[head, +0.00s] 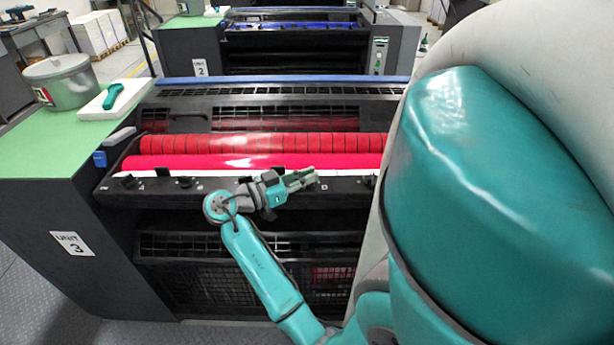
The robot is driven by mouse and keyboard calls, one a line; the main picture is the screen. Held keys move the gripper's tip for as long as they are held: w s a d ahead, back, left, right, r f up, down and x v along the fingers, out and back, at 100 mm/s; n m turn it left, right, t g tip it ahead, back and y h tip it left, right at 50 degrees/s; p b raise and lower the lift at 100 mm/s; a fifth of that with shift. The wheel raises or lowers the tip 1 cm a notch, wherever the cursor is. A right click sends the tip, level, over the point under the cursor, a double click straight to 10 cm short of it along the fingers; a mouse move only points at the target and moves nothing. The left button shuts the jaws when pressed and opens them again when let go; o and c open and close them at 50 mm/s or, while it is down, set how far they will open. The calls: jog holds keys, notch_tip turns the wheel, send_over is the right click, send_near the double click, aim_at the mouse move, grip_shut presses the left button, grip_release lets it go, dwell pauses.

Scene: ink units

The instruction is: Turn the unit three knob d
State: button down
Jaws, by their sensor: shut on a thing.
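Unit three (170,195) is the nearest press unit, with a "UNIT 3" plate (72,243) on its side. A row of small black knobs runs along its dark front ledge, one (128,181) at the left end and another (186,182) beside it. A letter D (324,189) shows on the ledge just right of my gripper. My gripper (306,179) reaches right along the ledge and is shut on knob d, which it mostly hides. The knob's turn angle cannot be made out.
Red rollers (255,164) lie just behind the ledge. A metal pot (60,80) and a teal-handled tool (113,96) on a white pad rest on the green top at left. Unit two (190,55) stands behind. My arm blocks the right side.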

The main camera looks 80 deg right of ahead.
dwell(0.3)
jog(key=c, duration=1.2)
grip_release()
jog(key=v, duration=1.2)
